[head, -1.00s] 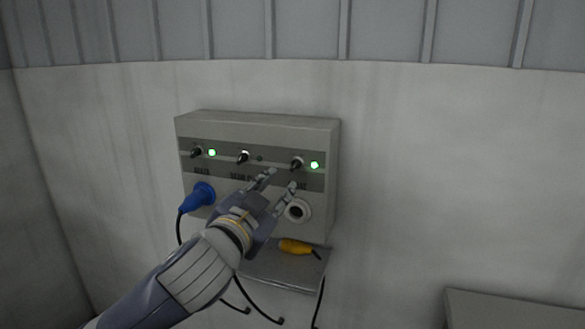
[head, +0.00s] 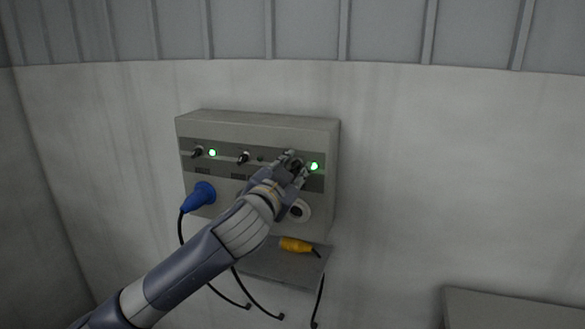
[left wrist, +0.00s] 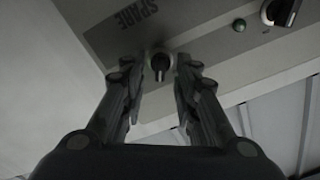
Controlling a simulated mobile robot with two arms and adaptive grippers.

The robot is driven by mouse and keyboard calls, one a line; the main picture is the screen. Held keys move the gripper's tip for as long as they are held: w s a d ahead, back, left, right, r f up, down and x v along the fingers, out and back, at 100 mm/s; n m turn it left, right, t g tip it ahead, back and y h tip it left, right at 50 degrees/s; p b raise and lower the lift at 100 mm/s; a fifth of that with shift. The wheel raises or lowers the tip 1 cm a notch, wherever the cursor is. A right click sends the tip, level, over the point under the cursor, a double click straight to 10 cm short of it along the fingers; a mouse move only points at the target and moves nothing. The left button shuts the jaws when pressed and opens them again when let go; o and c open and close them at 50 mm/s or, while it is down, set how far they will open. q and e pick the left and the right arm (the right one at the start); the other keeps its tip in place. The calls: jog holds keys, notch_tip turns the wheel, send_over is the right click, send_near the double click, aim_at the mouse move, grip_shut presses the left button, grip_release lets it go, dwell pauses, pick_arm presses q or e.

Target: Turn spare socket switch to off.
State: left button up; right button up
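The spare socket switch (left wrist: 160,64) is a dark knob near the SPARE label (left wrist: 138,12) on the grey socket box (head: 255,124). In the left wrist view its handle points down the picture. My left gripper (head: 293,160) is at this switch, at the right end of the switch row, and mostly hides it in the head view. In the left wrist view its two fingers (left wrist: 158,72) stand on either side of the knob, open, with narrow gaps showing. The green lamp (head: 314,166) beside the switch is lit. My right gripper is not in view.
A blue plug (head: 199,196) sits in the left socket. The round right socket (head: 300,211) is empty. A yellow plug (head: 295,245) lies on the shelf (head: 284,268) below.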

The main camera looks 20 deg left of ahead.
pick_arm(q)
grip_shut()
